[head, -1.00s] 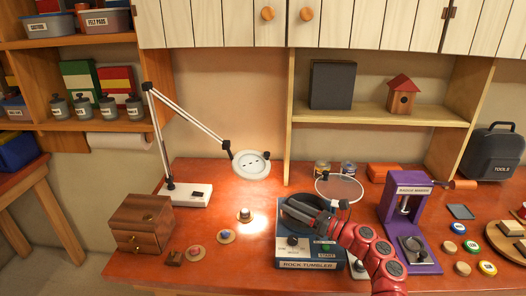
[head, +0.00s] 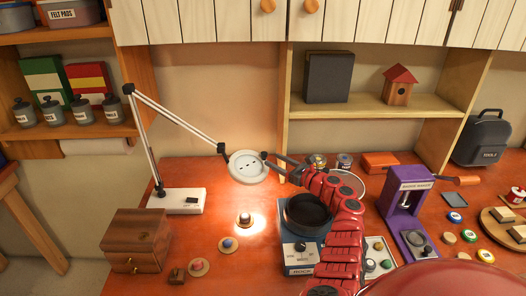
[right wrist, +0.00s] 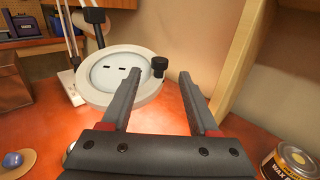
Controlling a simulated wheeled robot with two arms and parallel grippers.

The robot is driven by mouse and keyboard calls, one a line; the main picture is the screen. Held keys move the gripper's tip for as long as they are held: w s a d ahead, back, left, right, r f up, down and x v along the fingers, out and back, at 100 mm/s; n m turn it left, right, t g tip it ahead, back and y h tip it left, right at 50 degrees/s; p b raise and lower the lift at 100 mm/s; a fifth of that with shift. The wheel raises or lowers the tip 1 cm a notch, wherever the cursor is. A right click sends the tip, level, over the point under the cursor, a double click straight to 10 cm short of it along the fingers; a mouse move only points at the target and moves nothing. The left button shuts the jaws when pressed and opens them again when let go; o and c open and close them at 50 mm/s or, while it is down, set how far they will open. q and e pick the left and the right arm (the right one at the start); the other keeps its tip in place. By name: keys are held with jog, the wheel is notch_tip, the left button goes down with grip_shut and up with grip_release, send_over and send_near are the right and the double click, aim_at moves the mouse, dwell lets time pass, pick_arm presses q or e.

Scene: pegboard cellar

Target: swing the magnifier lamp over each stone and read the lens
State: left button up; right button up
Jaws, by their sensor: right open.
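The white magnifier lamp stands on its base (head: 188,202) at the back left of the bench. Its round head (head: 248,167) hangs over the bench; the lens shows small dark marks that I cannot read. Three stones sit on wooden discs: a greyish one (head: 245,218) in the lamp's bright spot, a blue one (head: 228,244) and a pinkish one (head: 199,265). My right gripper (head: 273,164) is open at the right side of the lamp head. In the right wrist view, the lamp's dark knob (right wrist: 159,66) appears between the fingertips; contact is unclear. My left gripper is out of view.
The rock tumbler (head: 300,252) stands below my right arm, with a purple press (head: 405,205) to its right. A wooden drawer box (head: 138,240) is at left. A shelf upright (right wrist: 240,60) rises close right of the gripper.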

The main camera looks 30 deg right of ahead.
aim_at(264, 153)
jog(key=x, duration=0.5)
jog(key=shift+w, duration=0.2)
jog(key=shift+w+a+b, duration=0.2)
jog(key=shift+w+b, duration=0.15)
jog(key=shift+r, duration=0.1)
jog(key=shift+c, duration=0.2)
grip_shut()
dwell(0.8)
